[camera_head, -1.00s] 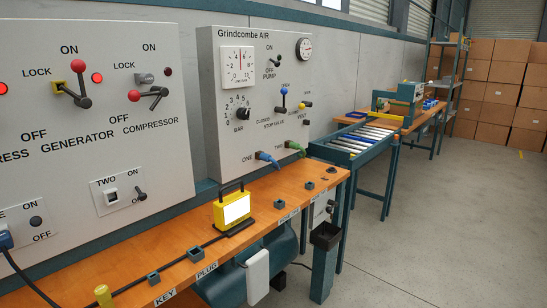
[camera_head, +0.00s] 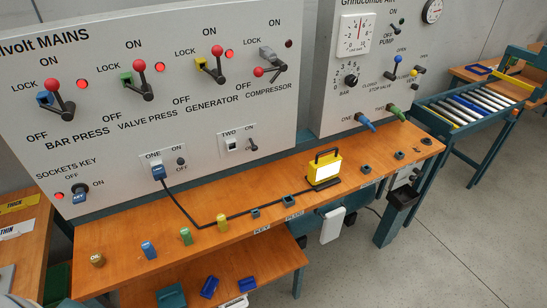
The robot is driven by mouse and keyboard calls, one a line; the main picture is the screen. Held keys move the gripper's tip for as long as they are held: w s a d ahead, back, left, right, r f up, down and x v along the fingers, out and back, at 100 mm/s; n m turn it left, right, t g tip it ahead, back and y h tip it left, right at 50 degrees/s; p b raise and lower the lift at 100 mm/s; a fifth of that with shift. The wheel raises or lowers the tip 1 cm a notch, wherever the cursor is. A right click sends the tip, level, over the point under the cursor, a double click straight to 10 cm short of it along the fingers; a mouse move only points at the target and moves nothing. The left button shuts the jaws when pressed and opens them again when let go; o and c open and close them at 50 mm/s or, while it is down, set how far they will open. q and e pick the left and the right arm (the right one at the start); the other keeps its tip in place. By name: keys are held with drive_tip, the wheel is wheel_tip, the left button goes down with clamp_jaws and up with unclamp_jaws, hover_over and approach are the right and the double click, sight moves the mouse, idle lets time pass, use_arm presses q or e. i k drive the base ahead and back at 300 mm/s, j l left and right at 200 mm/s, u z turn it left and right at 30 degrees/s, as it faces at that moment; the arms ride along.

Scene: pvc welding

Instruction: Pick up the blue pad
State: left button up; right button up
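Several blue things are in view, and I cannot tell for sure which is the pad. Two blue blocks, one (camera_head: 209,287) and another (camera_head: 247,284), lie on the lower wooden shelf (camera_head: 277,262) at the bottom.
A yellow lamp-like box (camera_head: 324,168) and a black cable (camera_head: 205,224) lie on the bench. A large control panel (camera_head: 120,165) rises behind it. A roller conveyor (camera_head: 474,108) is at the right. The grey floor (camera_head: 450,225) at the lower right is clear.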

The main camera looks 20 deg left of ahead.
sight(248, 283)
drive_tip(key=u, duration=0.95)
drive_tip(key=l+u, duration=0.15)
drive_tip(key=k+l, duration=0.05)
drive_tip(key=l, duration=0.05)
